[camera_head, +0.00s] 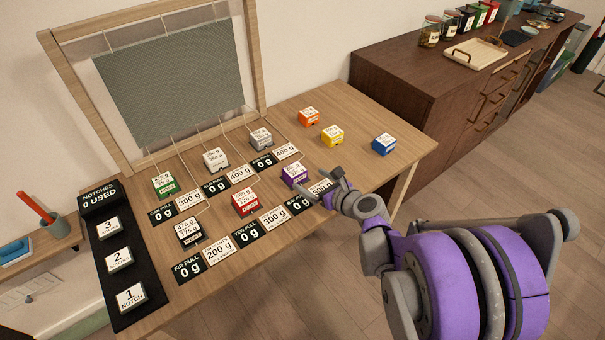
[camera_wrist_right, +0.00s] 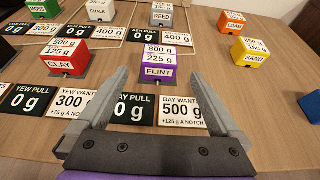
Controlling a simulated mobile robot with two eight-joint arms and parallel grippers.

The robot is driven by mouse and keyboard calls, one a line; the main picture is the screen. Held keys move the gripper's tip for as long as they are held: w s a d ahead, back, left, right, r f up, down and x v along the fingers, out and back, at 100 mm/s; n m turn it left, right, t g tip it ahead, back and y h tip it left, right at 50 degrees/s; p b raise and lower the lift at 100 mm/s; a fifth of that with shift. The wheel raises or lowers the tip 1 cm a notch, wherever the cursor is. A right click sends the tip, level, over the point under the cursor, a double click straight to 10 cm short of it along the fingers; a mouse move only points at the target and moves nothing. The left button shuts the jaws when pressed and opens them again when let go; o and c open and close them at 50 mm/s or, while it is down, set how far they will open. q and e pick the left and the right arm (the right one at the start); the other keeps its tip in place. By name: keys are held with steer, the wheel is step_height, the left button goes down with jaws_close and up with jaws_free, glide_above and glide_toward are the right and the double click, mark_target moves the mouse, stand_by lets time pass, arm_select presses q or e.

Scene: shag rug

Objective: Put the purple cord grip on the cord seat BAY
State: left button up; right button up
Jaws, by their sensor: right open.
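The purple cord grip (camera_head: 294,174), marked FLINT, stands upright on the table just behind the BAY cards. In the right wrist view the purple cord grip (camera_wrist_right: 160,73) is ahead of my right gripper (camera_wrist_right: 160,92), whose open fingers point at it with a gap between. The black BAY PULL card (camera_wrist_right: 130,108) reads 0 g. The white BAY WANTS card (camera_wrist_right: 182,110) reads 500 g. A separate BAY seat cannot be made out. My right gripper (camera_head: 331,187) is low over the table's front edge, open and empty. My left gripper is not in view.
The red CLAY block (camera_head: 246,203) stands left of the purple one. Grey (camera_head: 261,138), white (camera_head: 215,159) and green (camera_head: 163,184) blocks stand behind on cords from the woven panel (camera_head: 175,80). Yellow (camera_head: 332,135), orange (camera_head: 308,116) and blue (camera_head: 383,144) blocks stand right.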

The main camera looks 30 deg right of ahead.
steer(key=shift+v, duration=1.05)
steer(key=a+n, duration=0.2)
steer(key=s+a+n+g, duration=0.1)
steer(key=a+n, duration=0.1)
steer(key=s+a+n+y, duration=0.1)
steer(key=a+n, duration=0.1)
steer(key=shift+s+a+f+n+g, duration=0.15)
steer(key=shift+n+g, duration=0.15)
steer(key=shift+g, duration=0.1)
steer(key=s+a+f+n+g+h, duration=0.1)
steer(key=s+a+n+g, duration=0.2)
steer(key=s+n, duration=0.6)
steer(key=s+a+f+n+g+h, duration=0.1)
steer(key=s+a+n+g, duration=0.2)
steer(key=n, duration=1.6)
steer(key=s+a, duration=0.3)
steer(key=s, duration=0.3)
steer(key=shift+a+f+n+g, duration=0.2)
steer(key=shift+a+n+g, duration=0.1)
steer(key=shift+g, duration=0.1)
